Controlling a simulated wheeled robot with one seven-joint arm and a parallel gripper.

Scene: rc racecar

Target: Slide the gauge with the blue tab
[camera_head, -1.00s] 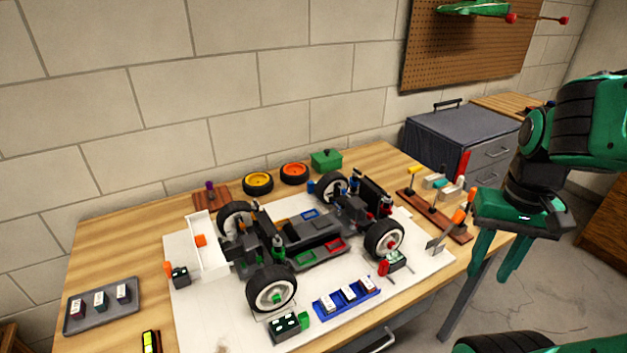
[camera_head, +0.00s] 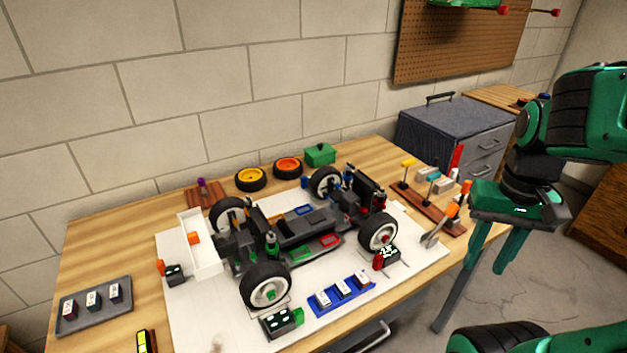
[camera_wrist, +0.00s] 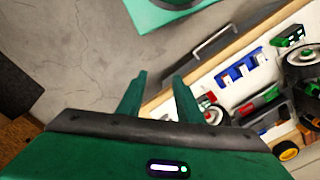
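A small blue tab (camera_head: 305,183) shows beside the car's far right wheel; the wheel hides most of what it is fixed to. Similar small gauges with other tabs stand at the other wheels: green (camera_head: 282,322), red (camera_head: 388,254) and orange (camera_head: 173,273). The racecar chassis (camera_head: 300,238) stands on a white board on the table. My gripper (camera_head: 487,267) hangs off the table's right end, apart from the car, fingers pointing down. In the wrist view its two fingers (camera_wrist: 160,80) are spread with nothing between them.
A blue holder (camera_head: 342,294) with white blocks lies in front of the car. A tool rack (camera_head: 435,212) with upright tools stands at the right end, near my gripper. Two loose wheels (camera_head: 250,179) and a green box (camera_head: 320,154) are behind the car. A grey tray (camera_head: 93,305) sits left.

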